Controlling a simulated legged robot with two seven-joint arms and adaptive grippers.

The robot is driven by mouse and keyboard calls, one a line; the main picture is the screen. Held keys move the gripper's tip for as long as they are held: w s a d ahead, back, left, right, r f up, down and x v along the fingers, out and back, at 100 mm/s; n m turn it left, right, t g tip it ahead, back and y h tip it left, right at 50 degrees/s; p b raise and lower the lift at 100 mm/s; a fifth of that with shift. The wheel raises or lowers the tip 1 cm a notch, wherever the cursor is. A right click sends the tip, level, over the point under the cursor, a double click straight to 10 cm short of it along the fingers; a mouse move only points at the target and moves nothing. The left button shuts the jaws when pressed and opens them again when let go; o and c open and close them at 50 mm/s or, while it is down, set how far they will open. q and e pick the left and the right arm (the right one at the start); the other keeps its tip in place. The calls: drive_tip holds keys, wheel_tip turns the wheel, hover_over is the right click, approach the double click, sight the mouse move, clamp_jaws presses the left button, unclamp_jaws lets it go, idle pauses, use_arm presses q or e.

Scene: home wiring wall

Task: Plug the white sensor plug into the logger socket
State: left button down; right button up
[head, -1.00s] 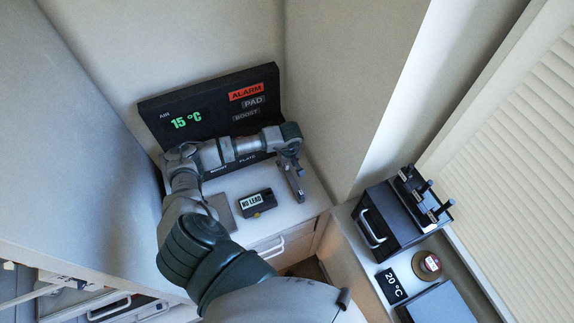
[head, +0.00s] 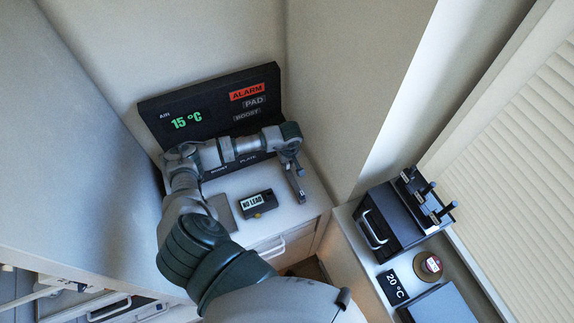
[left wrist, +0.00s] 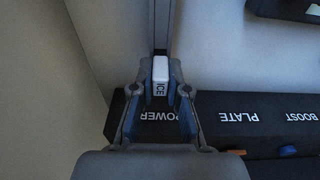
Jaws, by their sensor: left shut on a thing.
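My left gripper (head: 298,186) is in the head view, to the right of and apart from a small dark box reading "NO LEAD" (head: 257,203), apparently the logger. In the left wrist view the fingers (left wrist: 160,100) are shut on a small white plug (left wrist: 160,72) labelled "ICE". A dark strip, perhaps its lead, runs up behind it. The plug is hard to make out in the head view. The logger's socket cannot be made out. My right gripper is not in view.
A black panel (head: 212,118) reading "15 °C" and "ALARM" stands behind my left arm. On the right ledge are a dark box with a handle (head: 385,228), a "20 °C" display (head: 392,287) and a round red-topped object (head: 431,264).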

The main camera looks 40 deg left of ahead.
use_arm(q)
drive_tip(key=r, duration=0.4)
drive_tip(key=r+b, duration=0.1)
drive_tip(key=r, duration=0.3)
drive_tip(key=shift+s+d+r, duration=0.1)
drive_tip(key=shift+s+r, duration=0.1)
drive_tip(key=shift+r, duration=0.2)
drive_tip(key=shift+s+d+r+n, duration=0.15)
drive_tip(key=shift+s+n, duration=0.15)
drive_tip(key=shift+n, duration=0.3)
drive_tip(key=s+d+r+n+g+p, duration=0.1)
drive_tip(key=s+d+r+n+p, duration=0.1)
drive_tip(key=s+n, duration=1)
drive_tip(key=n, duration=0.4)
drive_tip(key=shift+s+r+n+g+h, duration=0.2)
drive_tip(key=shift+n+g+h, duration=0.1)
drive_tip(key=shift+n+g, duration=0.1)
wheel_tip(320, 180, down, 6)
drive_tip(key=b, duration=0.5)
drive_tip(key=shift+r+b, duration=0.1)
drive_tip(key=shift+b, duration=0.3)
